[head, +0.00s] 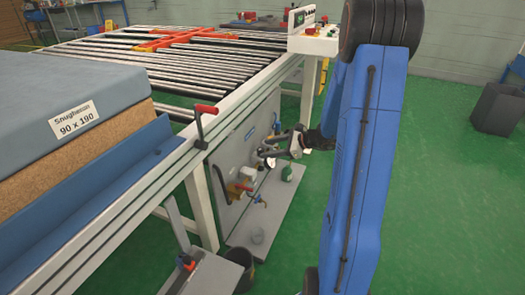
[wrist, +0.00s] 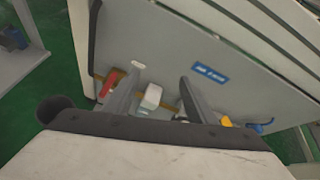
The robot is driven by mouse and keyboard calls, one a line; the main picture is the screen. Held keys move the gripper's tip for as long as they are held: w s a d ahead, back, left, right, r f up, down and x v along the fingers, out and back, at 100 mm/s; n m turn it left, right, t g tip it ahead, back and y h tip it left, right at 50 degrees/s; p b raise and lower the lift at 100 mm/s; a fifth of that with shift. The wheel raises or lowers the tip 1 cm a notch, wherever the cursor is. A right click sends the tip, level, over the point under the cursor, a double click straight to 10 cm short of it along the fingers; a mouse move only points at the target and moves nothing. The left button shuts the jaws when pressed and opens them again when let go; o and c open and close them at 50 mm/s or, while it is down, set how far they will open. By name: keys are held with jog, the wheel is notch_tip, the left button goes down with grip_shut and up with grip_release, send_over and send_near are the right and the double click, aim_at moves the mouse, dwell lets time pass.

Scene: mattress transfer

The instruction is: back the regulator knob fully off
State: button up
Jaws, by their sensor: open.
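A pale boxy fitting (wrist: 152,97), which looks like the regulator, sits on a brass pipe on the grey panel (wrist: 160,45). In the head view the pale fitting (head: 247,173) is low on the panel under the conveyor. I cannot make out its knob as a separate part in either view. My gripper (head: 270,155) is in front of the panel, beside the fittings. In the wrist view my gripper (wrist: 155,84) is open, with the pale fitting showing between its two fingers. I see no clear contact, and the gripper body hides the lower part of the view.
A red lever (wrist: 108,82) is just left of the left finger. A yellow part (wrist: 225,121) and a blue hose (wrist: 262,127) are to the right.

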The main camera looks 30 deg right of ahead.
jog(key=s+a+r+n+g, duration=0.1)
jog(key=s+a+r+n, duration=0.2)
jog(key=a, duration=0.2)
jog(key=shift+s+a+r+n+g+y, duration=0.25)
jog(key=shift+s+a+n+g+y, duration=0.05)
jog(key=shift+s+a+g, duration=0.1)
